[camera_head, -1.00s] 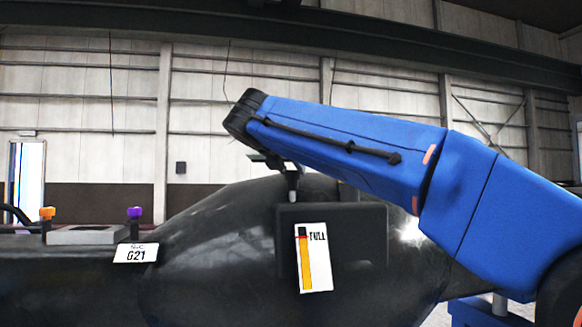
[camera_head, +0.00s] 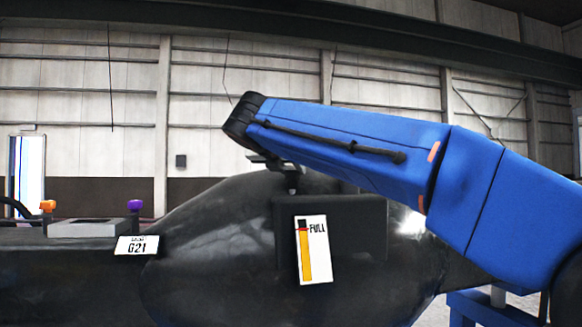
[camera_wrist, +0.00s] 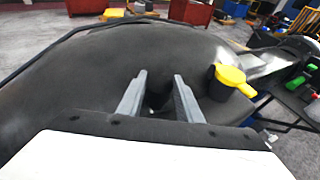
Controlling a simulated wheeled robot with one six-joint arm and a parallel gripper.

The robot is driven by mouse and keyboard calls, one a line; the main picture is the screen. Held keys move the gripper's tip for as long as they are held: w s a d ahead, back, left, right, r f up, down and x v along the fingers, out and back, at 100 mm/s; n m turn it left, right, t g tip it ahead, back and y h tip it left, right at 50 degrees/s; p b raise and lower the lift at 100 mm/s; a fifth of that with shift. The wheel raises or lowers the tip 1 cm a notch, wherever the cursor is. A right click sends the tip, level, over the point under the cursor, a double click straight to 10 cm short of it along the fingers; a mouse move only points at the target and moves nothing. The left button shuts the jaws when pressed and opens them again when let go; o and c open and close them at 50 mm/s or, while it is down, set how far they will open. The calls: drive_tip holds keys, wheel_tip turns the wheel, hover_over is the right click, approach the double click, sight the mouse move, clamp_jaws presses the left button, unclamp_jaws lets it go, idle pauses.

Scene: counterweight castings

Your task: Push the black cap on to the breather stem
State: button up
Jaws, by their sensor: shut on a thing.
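My gripper (camera_head: 288,170) hangs at the end of the blue arm, just above the top of a dark box. In the wrist view its two grey fingers (camera_wrist: 159,76) stand on either side of a black cap (camera_wrist: 158,92), which blends into the dark surface behind it. In the head view a small dark piece (camera_head: 292,182) shows below the gripper, with a thin light spot under it at the box top. The breather stem is mostly hidden there. I cannot tell how far the cap sits on it.
The dark box (camera_head: 350,230) carries a gauge label marked FULL (camera_head: 313,250), on a big black casting (camera_head: 210,250). At left are a G21 plate (camera_head: 137,246), an orange cap (camera_head: 48,206) and a purple cap (camera_head: 135,205). A yellow cap (camera_wrist: 230,76) stands right of my gripper.

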drive_tip(key=shift+f, duration=0.25)
drive_tip(key=o, duration=0.9)
drive_tip(key=shift+o, duration=0.2)
drive_tip(key=v, duration=1.7)
drive_tip(key=shift+s, duration=0.2)
